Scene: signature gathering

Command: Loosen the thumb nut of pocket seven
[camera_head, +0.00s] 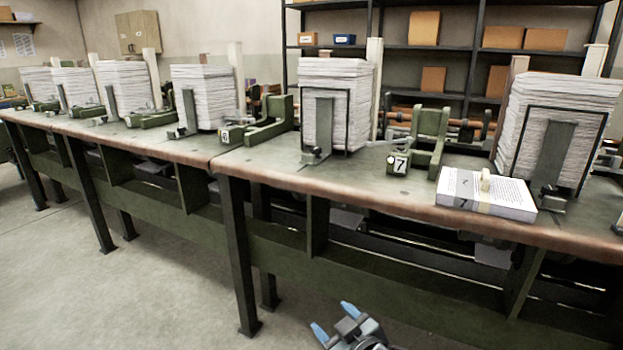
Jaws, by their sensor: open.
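The number plate "7" (398,163) stands at the table's front edge, by a green bracket (430,140). A tall paper stack (340,85) in a dark wire frame is left of the plate, and another stack (575,92) is to its right. Small dark clamp fittings sit at the foot of the left stack's upright (316,154) and the right stack's upright (550,198). I cannot tell which part is the thumb nut; it is too small to make out. My gripper (334,321) has blue fingertips spread apart, empty, low in front of the table and apart from it.
A banded bundle (487,195) marked 7 lies flat at the table's front edge. The long green table (270,165) has a worn brown edge and dark legs. More stacks and brackets run left, past plate "6" (225,137). The concrete floor (130,290) in front is clear.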

